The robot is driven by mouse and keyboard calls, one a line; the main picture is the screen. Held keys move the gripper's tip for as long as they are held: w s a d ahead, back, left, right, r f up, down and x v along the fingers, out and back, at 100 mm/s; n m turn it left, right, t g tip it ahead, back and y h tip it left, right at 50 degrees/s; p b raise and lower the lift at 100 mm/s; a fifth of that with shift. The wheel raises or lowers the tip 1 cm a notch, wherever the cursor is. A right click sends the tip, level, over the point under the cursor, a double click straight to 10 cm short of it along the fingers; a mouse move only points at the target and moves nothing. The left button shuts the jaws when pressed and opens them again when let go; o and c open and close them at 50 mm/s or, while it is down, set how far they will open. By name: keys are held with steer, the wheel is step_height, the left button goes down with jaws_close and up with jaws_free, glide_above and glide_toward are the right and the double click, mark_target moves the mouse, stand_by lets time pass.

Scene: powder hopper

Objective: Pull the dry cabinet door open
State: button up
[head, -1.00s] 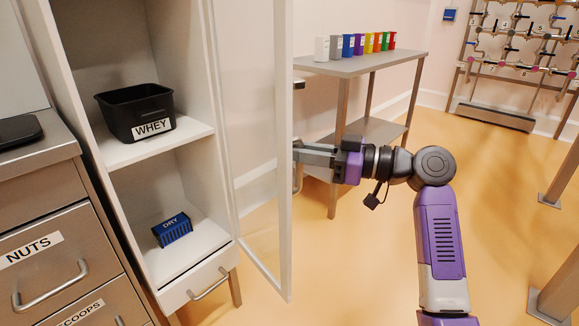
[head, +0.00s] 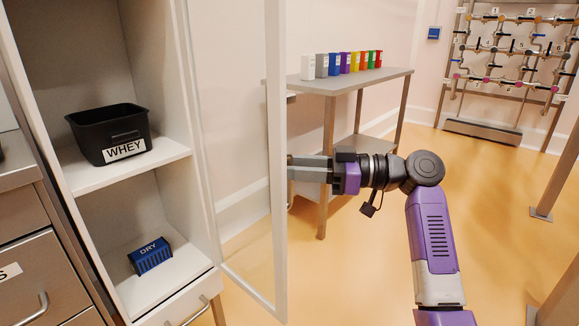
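The dry cabinet (head: 195,130) stands at the left with its inside exposed. Its white-framed clear door (head: 277,120) stands swung out, hinged at the cabinet's right side. My gripper (head: 293,169) is at the door's free edge, reaching in from the right with its fingers level. The fingers look shut on the grey door handle (head: 291,199), whose lower part shows just below them. The fingertips are partly hidden behind the door frame.
A black WHEY bin (head: 110,135) and a blue DRY box (head: 150,256) sit on the cabinet's shelves. A steel table (head: 350,82) with several coloured cups stands behind the door. Steel drawers (head: 30,275) adjoin at left. Floor right of my arm is open, with posts at far right.

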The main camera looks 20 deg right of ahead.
steer(key=shift+a+r, duration=0.1)
steer(key=shift+a, duration=0.05)
steer(key=p+v, duration=0.2)
steer(key=v, duration=0.5)
steer(key=shift+s+d, duration=0.15)
steer(key=shift+d, duration=0.25)
